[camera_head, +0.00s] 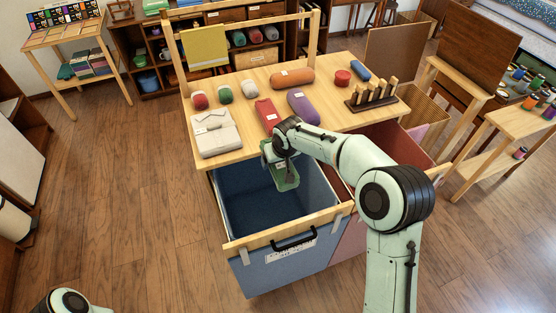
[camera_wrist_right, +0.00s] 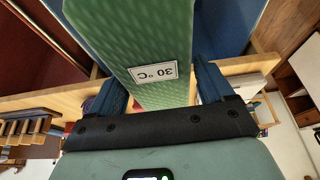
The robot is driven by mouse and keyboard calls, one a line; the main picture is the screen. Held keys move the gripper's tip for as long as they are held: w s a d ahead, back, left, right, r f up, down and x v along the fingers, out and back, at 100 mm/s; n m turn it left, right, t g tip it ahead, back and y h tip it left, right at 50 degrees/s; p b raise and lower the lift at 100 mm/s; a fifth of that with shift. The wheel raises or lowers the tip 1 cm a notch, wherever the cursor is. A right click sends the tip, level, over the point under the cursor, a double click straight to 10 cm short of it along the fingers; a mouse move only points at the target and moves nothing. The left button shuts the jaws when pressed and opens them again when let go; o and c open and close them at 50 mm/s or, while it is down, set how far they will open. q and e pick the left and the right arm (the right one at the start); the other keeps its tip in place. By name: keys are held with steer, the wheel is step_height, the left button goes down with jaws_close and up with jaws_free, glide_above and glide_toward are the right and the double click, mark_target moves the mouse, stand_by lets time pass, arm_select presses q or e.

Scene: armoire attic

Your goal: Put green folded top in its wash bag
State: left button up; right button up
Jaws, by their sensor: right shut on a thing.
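The green folded top (camera_head: 288,179) hangs from my right gripper (camera_head: 279,163), over the open mouth of the blue bag (camera_head: 237,190). In the right wrist view the green folded top (camera_wrist_right: 135,35) sits between the two fingers of the right gripper (camera_wrist_right: 163,84), which are shut on it. A white tag on it reads 30 °C. The blue bag hangs in a pulled-out wooden frame with a black handle and a white label, too small to read. The bag looks empty where I see inside. My left gripper is out of view.
A dark red bag (camera_head: 400,143) is to the right of the blue one. The wooden tabletop (camera_head: 345,93) behind holds a folded white garment (camera_head: 216,133), several rolled garments and a pegged rack (camera_head: 371,96). Floor is clear on the left.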

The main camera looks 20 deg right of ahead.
step_height(320, 180, down, 4)
steer(key=shift+f+b, duration=0.15)
steer(key=shift+b, duration=1)
steer(key=o, duration=1)
steer(key=v, duration=1.3)
steer(key=shift+a+r+p, duration=0.15)
steer(key=shift+r+p, duration=0.05)
steer(key=shift+p, duration=0.1)
